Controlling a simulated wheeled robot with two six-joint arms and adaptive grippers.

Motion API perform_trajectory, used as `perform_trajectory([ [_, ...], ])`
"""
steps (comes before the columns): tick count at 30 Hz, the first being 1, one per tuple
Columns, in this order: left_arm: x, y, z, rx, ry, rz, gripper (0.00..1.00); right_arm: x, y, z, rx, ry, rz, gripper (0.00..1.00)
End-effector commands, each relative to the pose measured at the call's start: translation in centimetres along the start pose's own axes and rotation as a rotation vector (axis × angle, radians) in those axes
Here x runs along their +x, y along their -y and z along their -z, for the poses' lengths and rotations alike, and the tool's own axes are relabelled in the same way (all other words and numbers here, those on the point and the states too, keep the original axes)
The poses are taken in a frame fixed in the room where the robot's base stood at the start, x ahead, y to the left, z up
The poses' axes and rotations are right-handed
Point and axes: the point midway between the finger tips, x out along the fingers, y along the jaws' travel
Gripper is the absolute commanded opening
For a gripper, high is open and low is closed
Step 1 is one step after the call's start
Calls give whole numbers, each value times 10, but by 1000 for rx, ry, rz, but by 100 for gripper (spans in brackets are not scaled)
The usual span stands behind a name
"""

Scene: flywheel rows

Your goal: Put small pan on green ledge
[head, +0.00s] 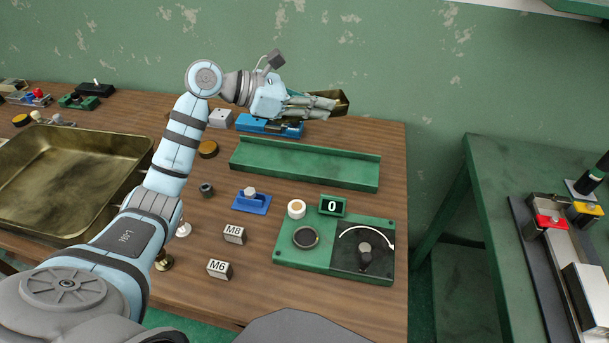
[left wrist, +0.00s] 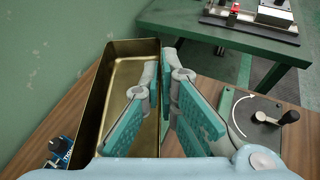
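The small pan (head: 341,99) is a brass-coloured, open box at the back right of the table, against the wall in the head view. It fills the left half of the left wrist view (left wrist: 122,75) and looks empty. My left gripper (head: 322,103) reaches it from the left. Its fingers (left wrist: 163,68) close in on both sides of one long wall of the pan, gripping that wall. I cannot tell whether the pan's bottom touches the table. The green ledge (head: 300,168) is a long, bare strip with a raised back edge, in front of the gripper. My right gripper is not in view.
A blue device (head: 268,126) stands behind the ledge. A green panel with a dial (head: 335,248), a blue block (head: 251,203) and M8 (head: 234,234) and M6 (head: 219,269) blocks lie in front. A large brass pan (head: 70,182) is at left. A gap separates another green table (head: 500,180).

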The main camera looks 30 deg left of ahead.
Motion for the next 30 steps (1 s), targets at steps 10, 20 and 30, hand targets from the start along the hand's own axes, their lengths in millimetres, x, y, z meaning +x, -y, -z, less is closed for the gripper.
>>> perform_trajectory([
  [10, 36, 3, 54, 10, 0, 28, 0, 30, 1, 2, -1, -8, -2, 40],
  [20, 64, 7, 120, 15, 4, 28, 0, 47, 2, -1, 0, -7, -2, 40],
  [30, 82, 10, 165, 17, 5, 25, 0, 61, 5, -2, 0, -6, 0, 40],
])
